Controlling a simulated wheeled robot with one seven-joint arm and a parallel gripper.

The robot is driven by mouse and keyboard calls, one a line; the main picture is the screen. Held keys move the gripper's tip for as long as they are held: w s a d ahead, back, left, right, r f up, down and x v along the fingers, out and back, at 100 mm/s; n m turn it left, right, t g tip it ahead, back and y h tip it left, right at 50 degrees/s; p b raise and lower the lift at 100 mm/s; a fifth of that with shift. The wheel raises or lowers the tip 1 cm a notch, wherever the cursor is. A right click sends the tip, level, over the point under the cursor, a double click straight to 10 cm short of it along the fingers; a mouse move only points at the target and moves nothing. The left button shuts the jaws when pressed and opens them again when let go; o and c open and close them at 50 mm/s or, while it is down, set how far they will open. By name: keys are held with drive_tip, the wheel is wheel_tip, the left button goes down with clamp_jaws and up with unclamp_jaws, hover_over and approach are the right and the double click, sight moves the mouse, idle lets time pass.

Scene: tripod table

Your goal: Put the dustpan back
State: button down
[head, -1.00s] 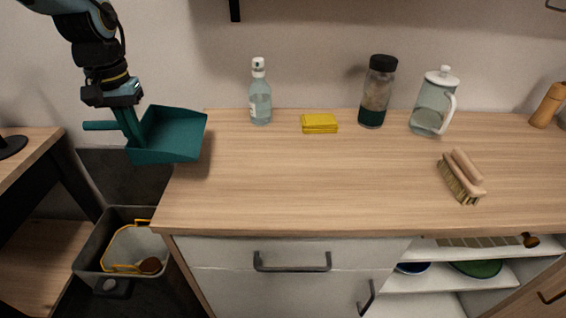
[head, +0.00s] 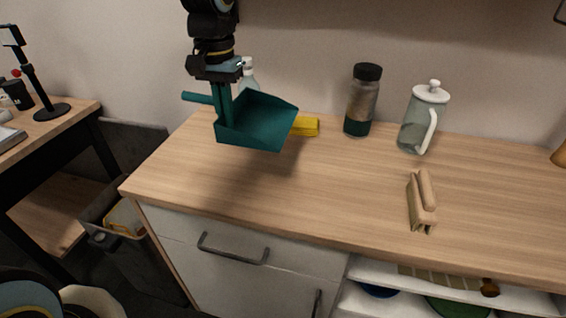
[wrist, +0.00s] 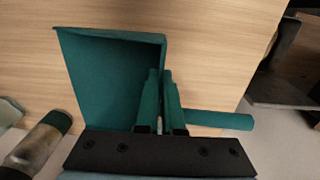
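The teal dustpan (head: 262,122) hangs in my gripper (head: 222,106) above the left part of the wooden counter, its tray facing right and its handle sticking out to the left. In the wrist view the dustpan (wrist: 110,75) lies across the fingers, with its handle pointing right. My gripper (wrist: 160,100) is shut on the dustpan near where handle and tray meet.
A bottle (head: 248,76) and a yellow sponge (head: 306,126) are partly hidden behind the dustpan. A dark-lidded jar (head: 362,100) and a glass pitcher (head: 422,120) stand at the back. The counter's (head: 190,185) front left is bare. A bin (head: 118,218) stands left of the cabinet.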

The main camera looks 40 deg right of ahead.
hover_over(234, 166)
wheel_tip(234, 166, down, 6)
drive_tip(key=shift+s+r+p, duration=0.1)
drive_tip(key=shift+r+p, duration=0.15)
drive_tip(key=shift+p, duration=0.15)
drive_tip(key=shift+f+p, duration=0.3)
drive_tip(key=shift+f, duration=1.95)
drive_tip(key=shift+f, duration=0.1)
drive_tip(key=c, duration=1)
unclamp_jaws()
drive_tip(key=shift+c, duration=0.2)
wheel_tip(234, 166, up, 12)
drive_tip(key=shift+r+b, duration=0.15)
drive_tip(key=shift+b, duration=0.45)
